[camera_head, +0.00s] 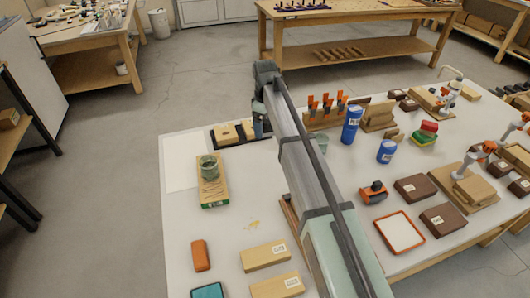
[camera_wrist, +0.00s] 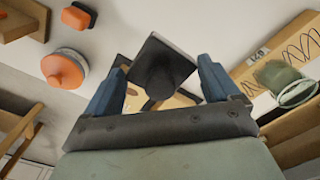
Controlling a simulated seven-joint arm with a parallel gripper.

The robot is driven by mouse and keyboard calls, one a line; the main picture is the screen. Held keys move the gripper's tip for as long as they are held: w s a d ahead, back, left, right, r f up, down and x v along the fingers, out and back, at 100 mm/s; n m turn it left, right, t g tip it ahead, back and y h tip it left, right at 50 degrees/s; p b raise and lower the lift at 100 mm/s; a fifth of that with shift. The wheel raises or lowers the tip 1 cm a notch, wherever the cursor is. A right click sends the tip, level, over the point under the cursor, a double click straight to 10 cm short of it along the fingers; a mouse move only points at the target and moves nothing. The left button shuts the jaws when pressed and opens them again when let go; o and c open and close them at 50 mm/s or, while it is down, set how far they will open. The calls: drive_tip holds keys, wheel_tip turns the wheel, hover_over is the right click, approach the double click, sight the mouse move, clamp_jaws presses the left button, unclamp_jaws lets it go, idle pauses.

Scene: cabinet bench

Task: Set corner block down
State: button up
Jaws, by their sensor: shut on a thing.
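My gripper (camera_wrist: 161,85) shows in the wrist view with two blue fingers. It is shut on a dark, square-faced block (camera_wrist: 160,58), which seems to be the corner block. The block looks tilted in this view. Behind it is a dark tray with pale wooden pieces (camera_wrist: 172,101), partly hidden by the block and fingers. In the head view my gripper (camera_head: 259,128) is at the right end of this dark tray (camera_head: 214,139) near the bench's far edge. My arm hides the held block there, and I cannot tell whether it touches anything.
A green glass jar (camera_head: 209,167) stands on a wooden board (camera_head: 213,190) left of my arm. Orange clamps (camera_head: 327,104) in a rack and blue bottles (camera_head: 351,125) stand to the right. A white sheet (camera_head: 183,162) lies at the far left. White bench around the board is mostly clear.

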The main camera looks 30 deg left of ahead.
sight(265, 152)
drive_tip(key=shift+f, duration=5)
drive_tip(key=shift+f, duration=0.15)
drive_tip(key=o, duration=0.8)
wheel_tip(265, 152, up, 12)
drive_tip(key=shift+r, duration=0.15)
